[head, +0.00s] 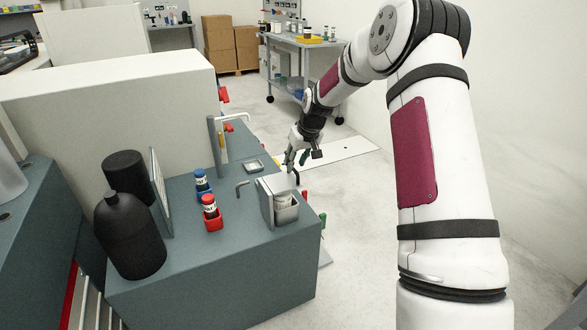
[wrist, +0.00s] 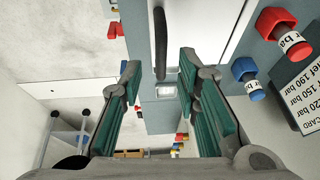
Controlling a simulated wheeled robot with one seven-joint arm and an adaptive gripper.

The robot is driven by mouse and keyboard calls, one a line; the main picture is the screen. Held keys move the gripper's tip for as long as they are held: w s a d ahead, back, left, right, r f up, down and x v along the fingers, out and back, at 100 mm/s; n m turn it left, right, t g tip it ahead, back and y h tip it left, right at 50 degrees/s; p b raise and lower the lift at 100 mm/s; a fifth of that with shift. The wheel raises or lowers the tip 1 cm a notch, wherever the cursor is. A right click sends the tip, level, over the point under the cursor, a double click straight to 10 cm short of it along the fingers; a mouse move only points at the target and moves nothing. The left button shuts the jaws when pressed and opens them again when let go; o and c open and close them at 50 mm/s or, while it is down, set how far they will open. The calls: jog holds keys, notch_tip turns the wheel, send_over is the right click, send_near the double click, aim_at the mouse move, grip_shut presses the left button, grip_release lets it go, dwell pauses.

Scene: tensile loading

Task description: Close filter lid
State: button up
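A white and grey box-like unit (head: 267,203), which looks like the filter housing, stands at the bench's right front edge, with a grey metal cup-like part (head: 286,210) at its front. I cannot tell clearly how far its lid stands open. In the wrist view a pale panel (wrist: 205,25) with a dark curved bar (wrist: 160,40), likely a handle, fills the top middle. My gripper (head: 296,160) is just above and behind the unit. In the wrist view its teal-padded fingers (wrist: 160,75) are apart, with the bar's end between the tips. I see no grip on it.
Red-capped (head: 209,206) and blue-capped (head: 202,184) small bottles stand in holders left of the unit. Black bottles (head: 129,235) and an upright panel (head: 160,195) stand further left.

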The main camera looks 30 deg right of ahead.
jog(key=v, duration=0.7)
jog(key=shift+r, duration=0.1)
jog(key=s+a+r+g, duration=0.1)
jog(key=s+a+r, duration=0.3)
jog(key=s, duration=0.4)
jog(key=s+a+r+h, duration=0.1)
jog(key=s+a+r, duration=0.35)
jog(key=s, duration=0.25)
jog(key=s+a+r+g, duration=0.1)
jog(key=s+a+r, duration=0.35)
jog(key=s, duration=0.35)
jog(key=s+a+f+g, duration=0.1)
jog(key=s+a, duration=0.1)
jog(key=s, duration=1.1)
jog(key=s+a, duration=0.2)
jog(key=s, duration=1.1)
notch_tip(320, 180, up, 17)
jog(key=t+p, duration=0.2)
jog(key=p, duration=1.4)
jog(key=shift+t, duration=0.3)
